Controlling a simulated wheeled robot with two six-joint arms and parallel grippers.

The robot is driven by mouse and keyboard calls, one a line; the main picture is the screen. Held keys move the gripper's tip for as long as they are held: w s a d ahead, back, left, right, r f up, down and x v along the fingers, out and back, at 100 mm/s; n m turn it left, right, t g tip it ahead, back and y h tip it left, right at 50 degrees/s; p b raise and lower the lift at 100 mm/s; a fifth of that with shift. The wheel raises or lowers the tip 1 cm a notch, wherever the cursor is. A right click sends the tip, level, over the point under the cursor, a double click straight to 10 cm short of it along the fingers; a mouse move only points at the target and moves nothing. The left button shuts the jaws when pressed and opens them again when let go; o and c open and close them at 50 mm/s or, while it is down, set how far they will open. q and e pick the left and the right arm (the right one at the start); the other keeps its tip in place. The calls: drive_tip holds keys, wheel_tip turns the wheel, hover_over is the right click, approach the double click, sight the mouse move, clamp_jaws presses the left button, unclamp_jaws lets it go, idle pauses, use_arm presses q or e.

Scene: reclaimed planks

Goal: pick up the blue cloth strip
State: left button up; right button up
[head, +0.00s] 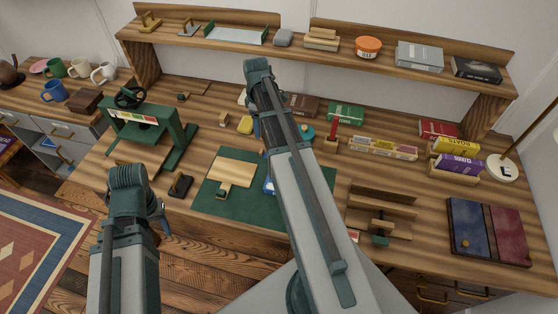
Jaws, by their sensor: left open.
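A small patch of blue (268,187) shows on the green mat (225,208), mostly hidden behind my right arm. I cannot tell whether it is the blue cloth strip. My left gripper (163,212) is open, at the left by the front edge of the bench, left of the mat and apart from the blue patch. Only a small part of it shows beside its wrist. My right arm reaches up across the middle of the view, and its gripper is hidden behind the arm.
A green press (150,128) stands at the back left. A pale board (233,171) lies on the mat, with a dark block (180,186) to its left. A wooden stepped rack (382,212) and a blue-and-red panelled tray (486,230) are at the right. A shelf (300,50) runs behind.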

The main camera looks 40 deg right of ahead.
drive_tip(key=b, duration=0.6)
hover_over(262, 151)
drive_tip(key=f, duration=0.7)
drive_tip(key=shift+w+d, duration=0.2)
drive_tip(key=shift+w, duration=0.05)
drive_tip(key=f+b, duration=0.5)
drive_tip(key=shift+s+a+f, duration=0.1)
drive_tip(key=shift+s+a, duration=0.05)
drive_tip(key=shift+s, duration=0.05)
clamp_jaws()
